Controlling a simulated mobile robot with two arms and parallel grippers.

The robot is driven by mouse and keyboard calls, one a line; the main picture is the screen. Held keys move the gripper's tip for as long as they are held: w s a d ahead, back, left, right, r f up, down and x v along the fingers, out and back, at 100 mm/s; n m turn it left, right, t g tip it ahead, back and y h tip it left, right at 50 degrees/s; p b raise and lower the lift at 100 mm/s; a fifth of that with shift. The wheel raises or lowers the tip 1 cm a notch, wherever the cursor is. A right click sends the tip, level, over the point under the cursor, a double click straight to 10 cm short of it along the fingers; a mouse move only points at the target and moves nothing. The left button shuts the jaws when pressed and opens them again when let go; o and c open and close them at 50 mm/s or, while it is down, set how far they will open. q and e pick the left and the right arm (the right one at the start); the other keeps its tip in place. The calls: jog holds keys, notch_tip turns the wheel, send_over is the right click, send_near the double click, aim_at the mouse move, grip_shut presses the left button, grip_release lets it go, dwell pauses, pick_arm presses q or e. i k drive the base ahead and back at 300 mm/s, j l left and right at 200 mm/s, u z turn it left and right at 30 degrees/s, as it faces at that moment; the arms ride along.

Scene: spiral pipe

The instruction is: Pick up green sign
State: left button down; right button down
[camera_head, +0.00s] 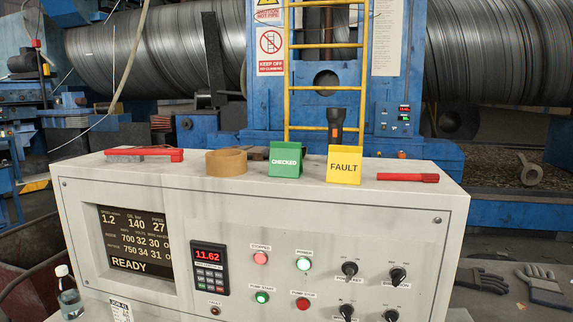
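The green sign (285,160) is a small tent-like card that reads CHECKED. It stands upright on top of the light grey control console (85,172), near the middle of its top surface. A brown tape roll (226,162) is to its left, apart from it. A yellow sign (344,166) that reads FAULT stands to its right with a gap between them. The front of the green sign is in plain view. Neither of my grippers shows in the head view.
A red-handled brush (150,154) lies on the console's left end and a red tool (408,177) on its right. A dark flashlight (335,128) stands behind the yellow sign. A yellow ladder (288,80) and blue machine rise behind. Gloves (541,287) and a bottle (69,295) are lower down.

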aim_at(285, 161)
jog(key=i+j+z, duration=0.1)
jog(key=j+z, duration=0.25)
jog(key=j, duration=1.15)
